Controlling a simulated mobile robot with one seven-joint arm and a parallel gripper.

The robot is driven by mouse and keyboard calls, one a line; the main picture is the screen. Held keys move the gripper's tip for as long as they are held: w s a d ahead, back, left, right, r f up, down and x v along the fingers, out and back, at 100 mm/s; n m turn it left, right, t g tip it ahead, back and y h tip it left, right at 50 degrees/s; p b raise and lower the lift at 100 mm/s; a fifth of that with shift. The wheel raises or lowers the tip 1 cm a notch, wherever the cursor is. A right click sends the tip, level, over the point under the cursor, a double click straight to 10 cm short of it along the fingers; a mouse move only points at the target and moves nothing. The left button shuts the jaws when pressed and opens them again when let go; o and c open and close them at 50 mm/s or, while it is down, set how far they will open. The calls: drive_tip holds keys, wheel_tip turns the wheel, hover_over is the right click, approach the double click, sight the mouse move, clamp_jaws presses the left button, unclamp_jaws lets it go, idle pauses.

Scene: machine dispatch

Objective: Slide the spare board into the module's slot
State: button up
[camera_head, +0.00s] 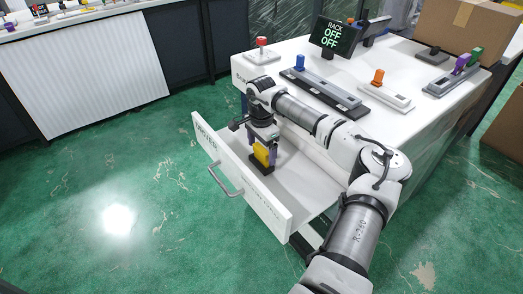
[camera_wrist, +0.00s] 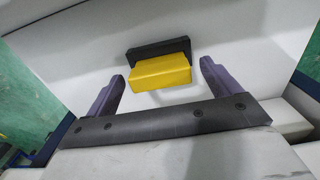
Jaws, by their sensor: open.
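The yellow board (camera_head: 262,153) stands in a dark holder (camera_head: 262,166) on the floor of the open drawer. In the wrist view the yellow board (camera_wrist: 161,72) and its black holder (camera_wrist: 158,48) sit just beyond my fingertips. My gripper (camera_head: 263,146) is over the drawer with its purple fingers on either side of the board. In the wrist view my gripper (camera_wrist: 163,80) is open, with a gap between each finger and the board. A long grey module (camera_head: 320,88) with a blue piece lies on the white worktop. I cannot make out its slot clearly.
The open drawer's front panel (camera_head: 240,178) and walls surround my gripper. On the worktop (camera_head: 290,53) stand a red-knobbed block (camera_head: 262,45), an orange-handled unit (camera_head: 378,78), a purple-and-green unit (camera_head: 462,65) and a display reading RACK OFF OFF (camera_head: 334,35). A cardboard box (camera_head: 465,25) stands behind.

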sight(261, 148)
wheel_tip(261, 148, up, 13)
drive_tip(key=shift+f, duration=0.15)
idle(0.4)
